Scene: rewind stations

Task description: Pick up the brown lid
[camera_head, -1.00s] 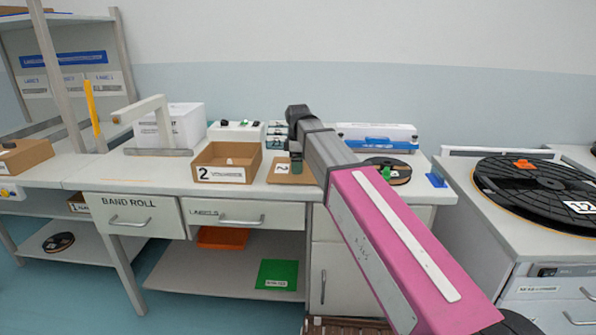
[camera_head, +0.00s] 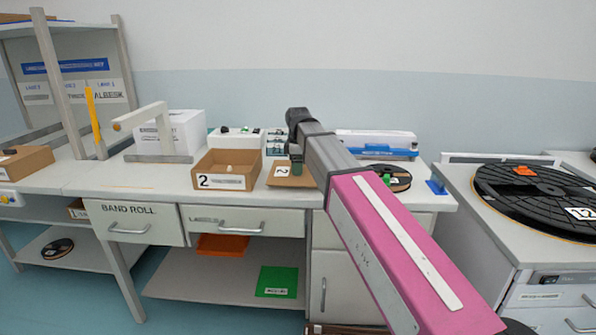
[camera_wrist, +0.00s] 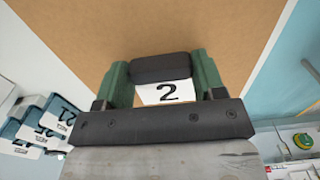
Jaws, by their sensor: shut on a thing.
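The brown lid (camera_head: 309,183) is a flat cardboard-coloured panel with a white label marked 2. In the wrist view the lid (camera_wrist: 150,30) fills the upper middle. My gripper (camera_head: 296,167) is over the lid, and its green fingers are shut on the lid's dark handle (camera_wrist: 160,67), one on each side. The label shows just below the handle. The lid's underside is hidden, and I cannot tell surely whether it is clear of the bench.
A white machine (camera_head: 235,138) stands behind the box. A black reel (camera_head: 392,175) lies right of my arm, near a blue and white device (camera_head: 378,142). A large black reel (camera_head: 535,200) lies on the right-hand cabinet. Free benchtop (camera_head: 130,178) shows left of the box.

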